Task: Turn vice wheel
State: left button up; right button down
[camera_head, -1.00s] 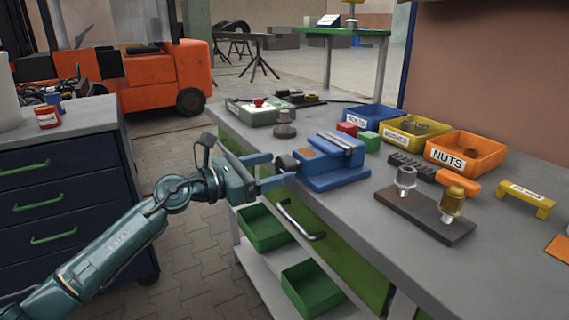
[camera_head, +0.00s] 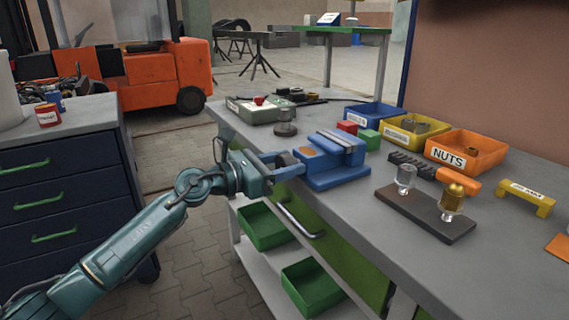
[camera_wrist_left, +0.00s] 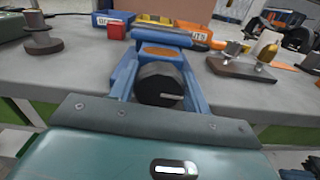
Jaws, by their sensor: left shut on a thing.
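The blue vice (camera_head: 338,166) stands on the workbench near its front edge, and it also shows in the wrist view (camera_wrist_left: 162,37). Its dark round wheel (camera_head: 284,158) faces my left arm. In the wrist view the wheel (camera_wrist_left: 158,84) appears as a black disc with a pale mark on its face. My left gripper (camera_head: 285,164) has one blue finger on each side of the wheel and is shut on it. The fingers partly cover the wheel in the head view. My right gripper is out of view.
On the workbench (camera_head: 395,258) a grey knobbed part (camera_head: 285,124) stands left of the vice. A dark board (camera_head: 425,215) with two fittings lies to the right, with bins behind. A drawer handle (camera_head: 300,222) sticks out below the bench edge.

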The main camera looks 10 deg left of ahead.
pick_arm(q)
jog(key=shift+c, duration=1.2)
